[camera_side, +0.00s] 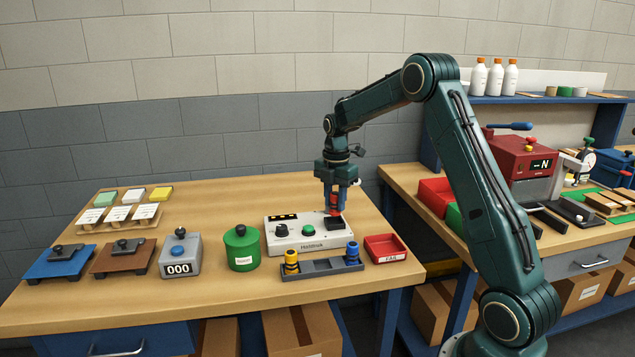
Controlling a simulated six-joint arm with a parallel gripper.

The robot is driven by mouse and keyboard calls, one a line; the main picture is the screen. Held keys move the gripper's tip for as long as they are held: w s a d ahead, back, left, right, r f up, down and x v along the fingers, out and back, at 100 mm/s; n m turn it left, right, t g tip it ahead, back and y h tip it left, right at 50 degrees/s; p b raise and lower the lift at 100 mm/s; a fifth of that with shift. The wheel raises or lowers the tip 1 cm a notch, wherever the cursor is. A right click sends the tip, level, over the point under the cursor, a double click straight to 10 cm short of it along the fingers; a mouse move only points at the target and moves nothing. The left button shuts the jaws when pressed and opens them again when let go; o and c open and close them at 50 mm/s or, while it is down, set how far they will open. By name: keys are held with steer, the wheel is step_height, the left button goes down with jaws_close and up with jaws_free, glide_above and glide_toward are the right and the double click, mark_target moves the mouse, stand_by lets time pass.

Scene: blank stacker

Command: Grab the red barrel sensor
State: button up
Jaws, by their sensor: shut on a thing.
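My gripper (337,192) points down over the right part of the white tester box (292,244). It is shut on the red barrel sensor (334,202), which is partly hidden between the fingers. The sensor is upright, above a dark spot with a red edge on the box; I cannot tell whether its lower end touches the box. A dark grey rack (322,267) in front of the box holds a yellow barrel sensor (291,261) on its left and a blue barrel sensor (352,253) on its right.
A red tray marked FAIL (386,249) is right of the box. A green canister (241,248), a grey counter (180,254), and brown (125,257) and blue (58,261) plates stand to the left. The table's back middle is clear.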

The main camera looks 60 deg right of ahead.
mark_target(335, 193)
step_height(335, 193, up, 17)
steer(key=shift+f, duration=0.15)
stand_by(0.8)
